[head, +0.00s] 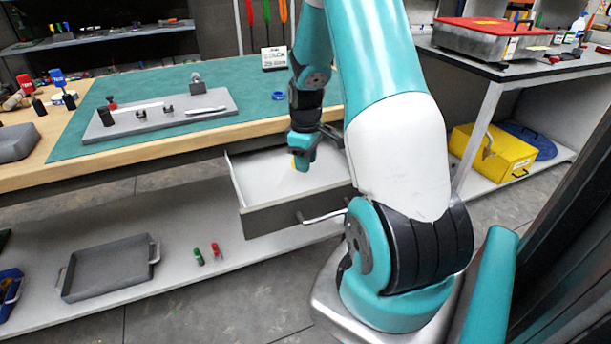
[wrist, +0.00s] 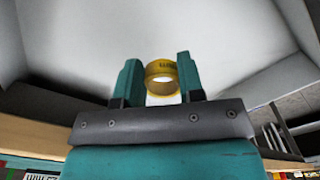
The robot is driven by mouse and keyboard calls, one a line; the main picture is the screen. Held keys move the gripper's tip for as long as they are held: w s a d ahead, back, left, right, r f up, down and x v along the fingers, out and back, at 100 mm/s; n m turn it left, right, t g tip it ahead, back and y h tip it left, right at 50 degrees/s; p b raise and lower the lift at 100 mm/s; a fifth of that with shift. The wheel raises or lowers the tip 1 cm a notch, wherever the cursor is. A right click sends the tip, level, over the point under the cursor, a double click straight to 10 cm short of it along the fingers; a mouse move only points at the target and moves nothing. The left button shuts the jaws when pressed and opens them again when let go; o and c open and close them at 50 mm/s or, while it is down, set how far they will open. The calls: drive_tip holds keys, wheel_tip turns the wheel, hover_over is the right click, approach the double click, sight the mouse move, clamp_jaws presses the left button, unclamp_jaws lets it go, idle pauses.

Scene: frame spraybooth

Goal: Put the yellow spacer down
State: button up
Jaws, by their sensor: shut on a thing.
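The yellow spacer is a short ring; in the wrist view the yellow spacer (wrist: 161,77) sits between the two teal fingers of my gripper (wrist: 160,80). The fingers are shut on its sides, and its open bore faces the camera. In the head view my gripper (head: 301,160) points down over the open drawer (head: 270,220), with a small bit of yellow at its tip. The drawer's pale inside (wrist: 230,50) fills the background of the wrist view and looks empty. I cannot tell the exact height of the spacer above the drawer floor.
The drawer hangs below the bench with a green mat (head: 240,85). A grey plate (head: 165,115) with small parts lies on the mat. A grey tray (head: 108,268) stands on the lower shelf. A yellow box (head: 495,150) stands at right.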

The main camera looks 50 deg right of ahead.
sight(306, 182)
drive_tip(key=shift+f, duration=2.3)
drive_tip(key=o, duration=0.9)
drive_tip(key=shift+f+b, duration=0.15)
drive_tip(key=shift+b, duration=0.15)
